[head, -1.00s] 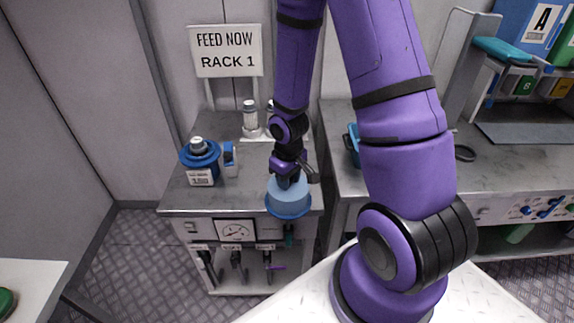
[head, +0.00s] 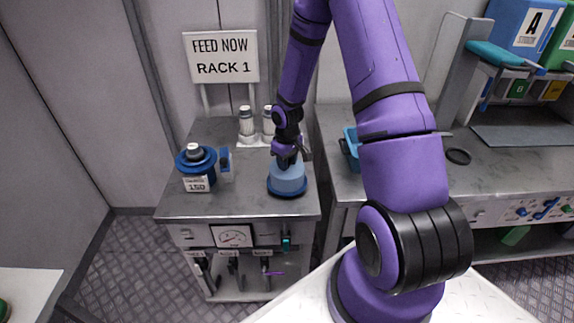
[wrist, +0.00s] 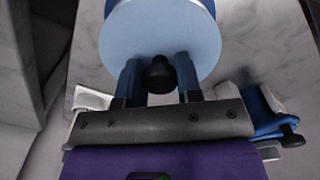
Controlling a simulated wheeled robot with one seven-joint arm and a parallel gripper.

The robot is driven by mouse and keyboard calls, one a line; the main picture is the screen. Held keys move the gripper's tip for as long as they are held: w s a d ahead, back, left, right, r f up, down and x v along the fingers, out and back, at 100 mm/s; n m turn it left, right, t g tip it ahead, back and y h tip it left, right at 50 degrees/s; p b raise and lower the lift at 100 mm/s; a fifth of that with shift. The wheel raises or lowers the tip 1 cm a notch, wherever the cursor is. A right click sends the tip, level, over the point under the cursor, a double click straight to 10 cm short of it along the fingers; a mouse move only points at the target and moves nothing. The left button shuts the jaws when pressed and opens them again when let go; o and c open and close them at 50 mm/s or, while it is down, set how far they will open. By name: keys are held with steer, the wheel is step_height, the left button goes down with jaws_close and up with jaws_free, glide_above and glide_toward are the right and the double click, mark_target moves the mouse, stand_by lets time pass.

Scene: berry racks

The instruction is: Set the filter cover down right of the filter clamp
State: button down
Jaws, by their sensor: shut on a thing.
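The filter cover (head: 287,178) is a light blue dome with a dark blue rim, upright at the right of the rack top. My gripper (head: 287,152) is above it. In the wrist view my gripper (wrist: 158,82) is shut on the black knob of the filter cover (wrist: 160,35). I cannot tell whether the rim touches the steel top. The filter clamp (head: 226,164) is a small blue piece left of the cover, with a clear gap between them. A blue piece, likely the clamp (wrist: 268,112), shows at the right of the wrist view.
Bare steel top (head: 240,200) lies in front. A second bench (head: 420,190) with a blue tray is at the right.

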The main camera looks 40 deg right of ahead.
steer(key=shift+f, duration=0.7)
steer(key=c, duration=0.8)
jaws_free()
steer(key=shift+f, duration=0.1)
